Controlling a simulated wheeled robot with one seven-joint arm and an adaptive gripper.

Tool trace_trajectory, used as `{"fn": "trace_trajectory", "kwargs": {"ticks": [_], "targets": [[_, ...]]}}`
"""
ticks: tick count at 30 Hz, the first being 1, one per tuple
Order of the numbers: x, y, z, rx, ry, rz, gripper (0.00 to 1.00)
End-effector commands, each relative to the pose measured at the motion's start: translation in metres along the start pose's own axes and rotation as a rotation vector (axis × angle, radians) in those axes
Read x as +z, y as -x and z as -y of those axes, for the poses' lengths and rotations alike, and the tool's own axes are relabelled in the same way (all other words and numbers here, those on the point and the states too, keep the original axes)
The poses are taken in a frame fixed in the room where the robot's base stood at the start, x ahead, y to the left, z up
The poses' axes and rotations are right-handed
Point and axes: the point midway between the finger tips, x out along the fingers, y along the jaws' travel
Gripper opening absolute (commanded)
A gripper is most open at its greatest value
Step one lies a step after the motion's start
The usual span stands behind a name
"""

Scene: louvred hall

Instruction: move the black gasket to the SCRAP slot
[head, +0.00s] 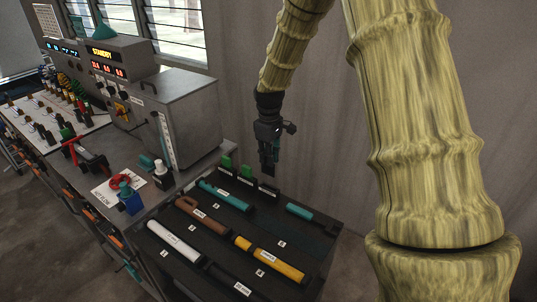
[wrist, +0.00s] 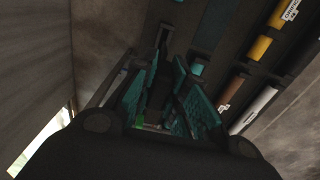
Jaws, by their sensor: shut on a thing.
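My gripper (head: 269,165) hangs above the back edge of the dark slotted tray (head: 215,247), pointing down. In the wrist view its teal finger pads (wrist: 160,98) close around a dark, narrow thing, which I take to be the black gasket (wrist: 159,82). Its outline is hard to make out against the dark tray and fingers. In the head view the held thing is too small and dark to separate from the fingertips.
The tray holds a teal tool (head: 224,196), a brown handle (head: 200,215), a white cylinder (head: 174,240), a yellow cylinder (head: 269,258) and a short teal piece (head: 305,212). Labelled blocks (head: 245,171) stand at its back edge. A grey cabinet (head: 180,112) stands left of my gripper.

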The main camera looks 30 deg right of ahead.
Motion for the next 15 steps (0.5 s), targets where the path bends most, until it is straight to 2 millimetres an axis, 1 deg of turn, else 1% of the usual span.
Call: {"fn": "trace_trajectory", "kwargs": {"ticks": [1, 7, 10, 15], "targets": [[0.001, -0.009, 0.000, 0.000, -0.001, 0.000, 0.00], [0.000, -0.026, 0.000, -0.001, -0.001, 0.001, 0.00], [0.000, -0.033, 0.000, -0.001, 0.000, 0.000, 0.00], [0.000, -0.037, 0.000, -0.001, -0.001, -0.001, 0.00]]}}
